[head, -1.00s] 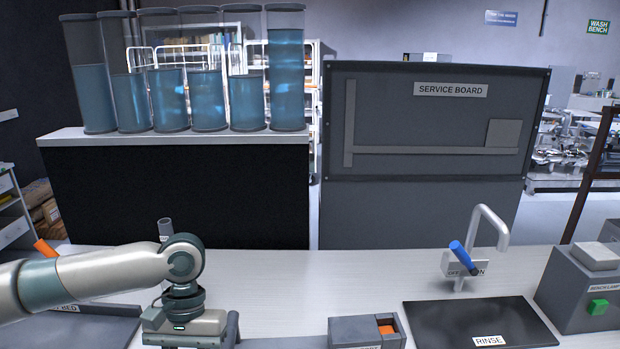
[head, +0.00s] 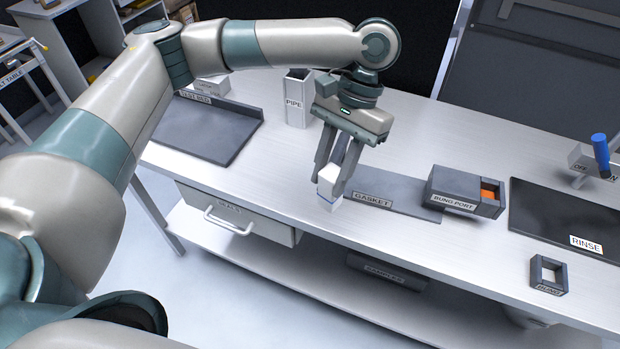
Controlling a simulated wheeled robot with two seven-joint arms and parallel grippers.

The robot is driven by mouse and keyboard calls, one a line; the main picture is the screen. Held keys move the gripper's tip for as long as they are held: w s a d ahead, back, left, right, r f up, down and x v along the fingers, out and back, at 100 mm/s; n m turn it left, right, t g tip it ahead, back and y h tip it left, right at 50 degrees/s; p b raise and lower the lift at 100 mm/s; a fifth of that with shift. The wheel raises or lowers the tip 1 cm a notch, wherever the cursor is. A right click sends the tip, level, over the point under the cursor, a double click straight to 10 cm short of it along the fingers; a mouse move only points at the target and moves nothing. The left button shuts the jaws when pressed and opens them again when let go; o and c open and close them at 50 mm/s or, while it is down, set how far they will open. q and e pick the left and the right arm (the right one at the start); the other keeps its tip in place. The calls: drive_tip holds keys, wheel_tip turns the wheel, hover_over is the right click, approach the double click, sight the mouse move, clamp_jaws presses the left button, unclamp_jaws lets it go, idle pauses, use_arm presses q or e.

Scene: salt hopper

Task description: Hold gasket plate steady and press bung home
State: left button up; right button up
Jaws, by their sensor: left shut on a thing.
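My left gripper (head: 333,178) points down over the bench, its fingers shut on a small white block (head: 329,187) with a blue band at its lower end. The block is near the bench's front edge. Just right of it is a flat grey plate (head: 405,192) labelled GASKET, partly hidden behind the gripper. I cannot tell whether the block touches it. The dark box labelled BUNG PORT (head: 450,187) stands at the plate's right end, with an orange piece (head: 489,190) showing in its opening. My right gripper is out of view.
A white PIPE block (head: 296,100) stands behind the gripper. A dark tray (head: 205,128) lies to the left. The black RINSE mat (head: 560,218), a blue-handled tap (head: 601,155) and a small square frame (head: 548,275) are on the right. A drawer (head: 235,213) sits under the bench.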

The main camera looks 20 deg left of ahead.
use_arm(q)
drive_tip(key=w+d+r+m+y, duration=0.1)
drive_tip(key=w+d+r+m, duration=0.1)
drive_tip(key=d+r+m, duration=0.2)
drive_tip(key=d+r, duration=0.2)
drive_tip(key=d, duration=0.2)
drive_tip(key=shift+w+m+t+y, duration=0.25)
drive_tip(key=shift+m+t+y, duration=0.05)
drive_tip(key=shift+t, duration=0.1)
